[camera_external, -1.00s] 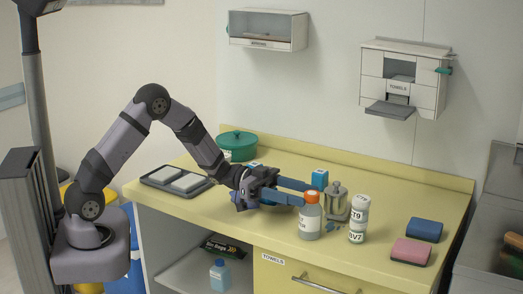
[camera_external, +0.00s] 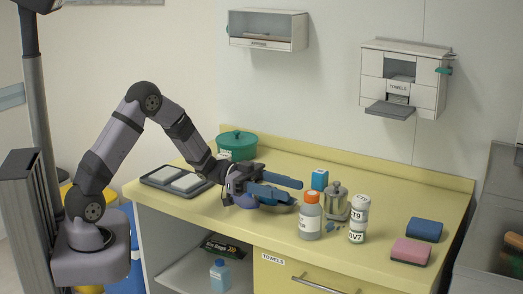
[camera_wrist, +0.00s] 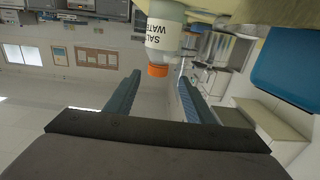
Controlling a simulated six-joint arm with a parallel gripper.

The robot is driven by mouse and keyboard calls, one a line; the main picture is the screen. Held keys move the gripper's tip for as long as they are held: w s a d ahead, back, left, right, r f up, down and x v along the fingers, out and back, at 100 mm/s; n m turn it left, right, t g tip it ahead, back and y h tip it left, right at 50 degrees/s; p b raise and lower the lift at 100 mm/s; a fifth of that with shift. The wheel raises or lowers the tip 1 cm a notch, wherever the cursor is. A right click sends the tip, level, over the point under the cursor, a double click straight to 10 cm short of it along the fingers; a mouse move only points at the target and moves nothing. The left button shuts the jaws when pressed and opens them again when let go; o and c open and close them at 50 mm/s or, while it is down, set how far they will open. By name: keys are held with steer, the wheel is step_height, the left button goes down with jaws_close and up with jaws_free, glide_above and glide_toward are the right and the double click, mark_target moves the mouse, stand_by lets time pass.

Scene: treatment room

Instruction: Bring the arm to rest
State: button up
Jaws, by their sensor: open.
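My gripper (camera_external: 296,192) is open and empty, low over the yellow counter (camera_external: 405,205), with its blue fingers pointing right. A clear bottle with an orange cap and a white label (camera_external: 310,222) stands upright just right of the fingertips. In the wrist view my gripper (camera_wrist: 159,82) has its two fingers spread wide. There the bottle, marked SALT WATER (camera_wrist: 164,32), appears upside down beyond the fingertips, with nothing between the fingers.
A green lidded pot (camera_external: 238,144) and a grey tray (camera_external: 153,182) are at left.

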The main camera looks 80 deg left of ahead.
steer(key=w+a+r+n+t+y+p, duration=0.2)
steer(key=w+r+n+y+p, duration=0.15)
steer(key=w+y, duration=0.25)
steer(key=s+a+f+n+g+y+p, duration=0.2)
steer(key=s+a+n+g+y, duration=0.25)
steer(key=y, duration=0.25)
steer(key=s+d+f+g, duration=0.2)
steer(key=s+d+g, duration=0.1)
steer(key=s, duration=0.7)
steer(key=s+d+f+g+p, duration=0.1)
steer(key=s+d+f+g, duration=0.1)
steer(key=s, duration=0.8)
steer(key=s+d+f+g+p, duration=0.1)
steer(key=s+d+f+g, duration=0.2)
steer(key=s, duration=0.7)
steer(key=shift+s+d+f+n+g, duration=0.25)
steer(key=shift+s+d+n+g, duration=0.15)
steer(key=shift+g, duration=0.85)
